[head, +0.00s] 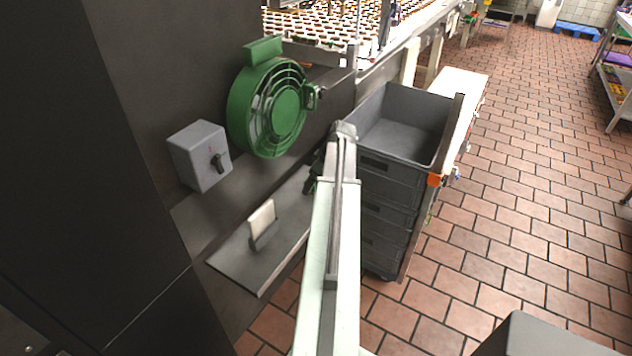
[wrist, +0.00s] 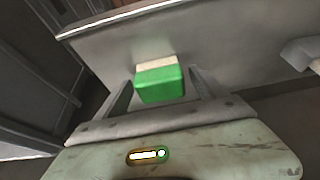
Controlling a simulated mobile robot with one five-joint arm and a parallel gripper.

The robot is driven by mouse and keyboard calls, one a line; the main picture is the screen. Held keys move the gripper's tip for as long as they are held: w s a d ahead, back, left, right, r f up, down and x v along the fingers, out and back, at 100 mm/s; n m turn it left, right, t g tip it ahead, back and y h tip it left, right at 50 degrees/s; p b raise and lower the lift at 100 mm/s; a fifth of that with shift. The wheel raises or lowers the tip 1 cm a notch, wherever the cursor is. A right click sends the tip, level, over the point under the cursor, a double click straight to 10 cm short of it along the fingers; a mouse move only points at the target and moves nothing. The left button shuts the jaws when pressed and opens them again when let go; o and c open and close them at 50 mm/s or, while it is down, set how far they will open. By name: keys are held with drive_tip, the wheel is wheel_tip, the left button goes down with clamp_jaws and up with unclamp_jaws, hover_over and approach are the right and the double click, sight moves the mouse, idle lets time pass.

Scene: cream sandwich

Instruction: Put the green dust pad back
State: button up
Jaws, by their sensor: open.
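The green dust pad (wrist: 160,88) shows in the wrist view as a small block with a green near face and a cream strip on its far side. My gripper (wrist: 159,80) is open, with one finger on each side of the pad; I cannot tell whether either finger touches it. In the head view my gripper (head: 317,174) is mostly hidden behind my arm, at the far end of a grey shelf (head: 235,264), and the pad is not visible there.
A white block (head: 262,216) stands in a dark holder on the shelf. Above are a grey switch box (head: 200,155) and a round green fan-like guard (head: 272,105). Stacked grey crates (head: 385,215) stand right of my arm. The tiled floor (head: 540,190) is open farther right.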

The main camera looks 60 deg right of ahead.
drive_tip(key=p+v, duration=1.1)
drive_tip(key=v, duration=0.1)
drive_tip(key=shift+r, duration=0.2)
